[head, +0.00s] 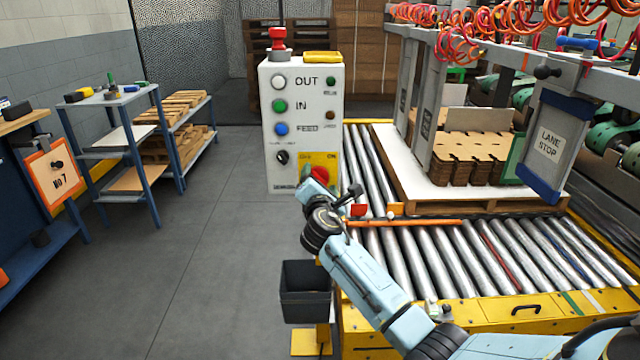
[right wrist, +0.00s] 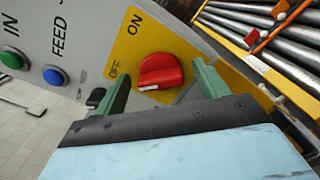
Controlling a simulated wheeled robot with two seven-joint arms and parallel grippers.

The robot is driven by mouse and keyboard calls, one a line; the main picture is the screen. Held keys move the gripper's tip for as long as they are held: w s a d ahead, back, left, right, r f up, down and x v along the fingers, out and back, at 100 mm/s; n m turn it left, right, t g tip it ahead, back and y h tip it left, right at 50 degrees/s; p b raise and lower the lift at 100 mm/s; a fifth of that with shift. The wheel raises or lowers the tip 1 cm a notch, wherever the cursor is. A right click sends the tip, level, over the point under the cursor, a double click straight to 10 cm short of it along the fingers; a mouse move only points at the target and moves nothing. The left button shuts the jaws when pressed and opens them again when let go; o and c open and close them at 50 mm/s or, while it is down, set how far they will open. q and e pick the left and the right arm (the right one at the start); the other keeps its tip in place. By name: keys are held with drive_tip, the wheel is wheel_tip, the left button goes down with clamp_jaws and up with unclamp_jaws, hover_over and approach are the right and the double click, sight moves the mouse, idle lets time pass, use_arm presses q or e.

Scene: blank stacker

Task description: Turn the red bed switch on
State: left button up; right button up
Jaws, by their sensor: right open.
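The red bed switch (head: 319,174) is a round red knob on a yellow plate at the lower right of the white control panel (head: 272,150). In the right wrist view the red switch (right wrist: 161,72) shows large, with a white mark at its lower left edge; the ON and OFF labels are beside it. My right gripper (right wrist: 160,84) is open, its green fingers on either side of the knob with gaps visible. In the head view my right gripper (head: 318,190) is in front of the panel and partly covers the plate. My left gripper is not in view.
The roller conveyor (head: 440,250) lies right of my arm; a dark bin (head: 305,290) hangs below.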

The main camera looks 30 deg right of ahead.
drive_tip(key=shift+c, duration=0.2)
drive_tip(key=c, duration=0.9)
drive_tip(key=shift+c, duration=0.2)
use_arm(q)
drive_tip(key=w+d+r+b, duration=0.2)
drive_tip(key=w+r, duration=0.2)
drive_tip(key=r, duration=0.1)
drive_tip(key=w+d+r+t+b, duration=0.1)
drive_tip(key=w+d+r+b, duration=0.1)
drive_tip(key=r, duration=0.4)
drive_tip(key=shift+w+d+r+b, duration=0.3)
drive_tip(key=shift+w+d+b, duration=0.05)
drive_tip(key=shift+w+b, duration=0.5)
use_arm(e)
drive_tip(key=shift+f+m, duration=0.15)
drive_tip(key=shift+m, duration=2.85)
drive_tip(key=shift+f+m, duration=0.2)
drive_tip(key=shift+m, duration=2.8)
drive_tip(key=shift+f+m, duration=0.15)
drive_tip(key=shift+m, duration=2.85)
drive_tip(key=shift+a, duration=0.1)
